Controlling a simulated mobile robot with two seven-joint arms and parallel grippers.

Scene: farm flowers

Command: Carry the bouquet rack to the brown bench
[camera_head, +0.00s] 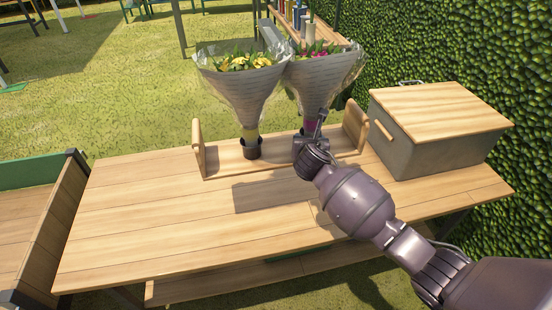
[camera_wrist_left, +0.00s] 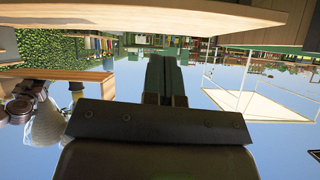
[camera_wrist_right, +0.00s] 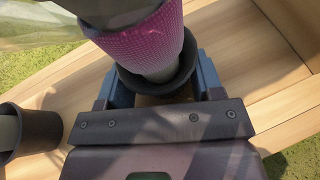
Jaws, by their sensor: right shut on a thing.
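The bouquet rack (camera_head: 215,160) is a light wooden tray with raised ends, standing on the wooden table. It holds two wrapped bouquets in black cups: a yellow one (camera_head: 240,85) on the left and a pink one (camera_head: 322,75) on the right. My right gripper (camera_wrist_right: 160,85) is shut around the black cup (camera_wrist_right: 182,80) under the pink-wrapped stems; the left cup (camera_wrist_right: 30,130) shows beside it. My left gripper (camera_wrist_left: 166,75) is shut and empty below the edge of a wooden surface, and out of the head view. I cannot tell which wooden furniture is the brown bench.
The wooden table (camera_head: 150,235) is clear in front and left of the rack. A grey box with a wooden lid (camera_head: 440,110) stands close right of the rack. Slatted wooden furniture (camera_head: 50,225) is at the left, a hedge (camera_head: 450,45) behind right, grass beyond.

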